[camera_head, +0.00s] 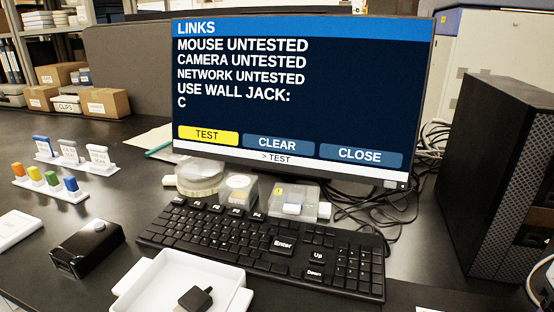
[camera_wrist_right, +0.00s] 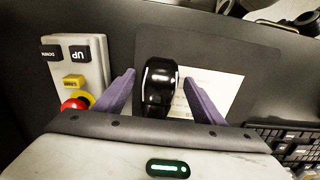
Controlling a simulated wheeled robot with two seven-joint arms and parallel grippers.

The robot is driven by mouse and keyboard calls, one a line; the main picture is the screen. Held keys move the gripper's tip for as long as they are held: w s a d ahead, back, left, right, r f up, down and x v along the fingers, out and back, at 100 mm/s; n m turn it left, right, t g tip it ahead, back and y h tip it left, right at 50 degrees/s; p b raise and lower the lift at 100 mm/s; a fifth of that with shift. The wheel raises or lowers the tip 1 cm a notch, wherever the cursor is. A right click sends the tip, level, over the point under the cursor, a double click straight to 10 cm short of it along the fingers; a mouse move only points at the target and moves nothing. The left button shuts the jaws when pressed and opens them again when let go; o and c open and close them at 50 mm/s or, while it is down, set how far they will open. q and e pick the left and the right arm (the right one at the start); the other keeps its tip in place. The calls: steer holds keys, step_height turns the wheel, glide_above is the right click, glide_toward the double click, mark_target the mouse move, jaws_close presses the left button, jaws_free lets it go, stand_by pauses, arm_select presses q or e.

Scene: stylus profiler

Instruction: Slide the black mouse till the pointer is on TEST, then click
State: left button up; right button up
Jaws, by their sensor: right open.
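The black mouse (camera_wrist_right: 160,84) is in the right wrist view, on a dark mat (camera_wrist_right: 235,55). My right gripper (camera_wrist_right: 159,78) has its two purple fingers spread, one on each side of the mouse, with a gap visible at the sides. The monitor (camera_head: 290,115) in the head view reads LINKS, with lines including MOUSE UNTESTED. The TEST button (camera_head: 208,135) is yellow, while CLEAR (camera_head: 278,145) and CLOSE (camera_head: 360,155) are blue. The strip below reads "> TEST". I cannot make out a separate pointer arrow. The mouse and both grippers are not in the head view.
A keyboard (camera_head: 270,245) lies before the monitor. A white tray (camera_head: 225,290) holds a small dark part. A black box with a knob (camera_head: 88,248) stands left. In the wrist view, a control box (camera_wrist_right: 78,65) with a red button is left of the gripper; paper (camera_wrist_right: 217,95) lies right of the mouse.

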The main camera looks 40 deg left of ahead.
steer(key=c, duration=1)
steer(key=shift+o, duration=0.2)
steer(key=shift+s+a, duration=0.85)
steer(key=shift+a, duration=1.5)
steer(key=shift+s+a, duration=0.85)
steer(key=shift+a, duration=1.5)
steer(key=shift+s+a, duration=0.85)
steer(key=shift+a, duration=1.5)
steer(key=o, duration=1.1)
steer(key=shift+c, duration=0.3)
step_height(320, 180, up, 7)
steer(key=p, duration=0.3)
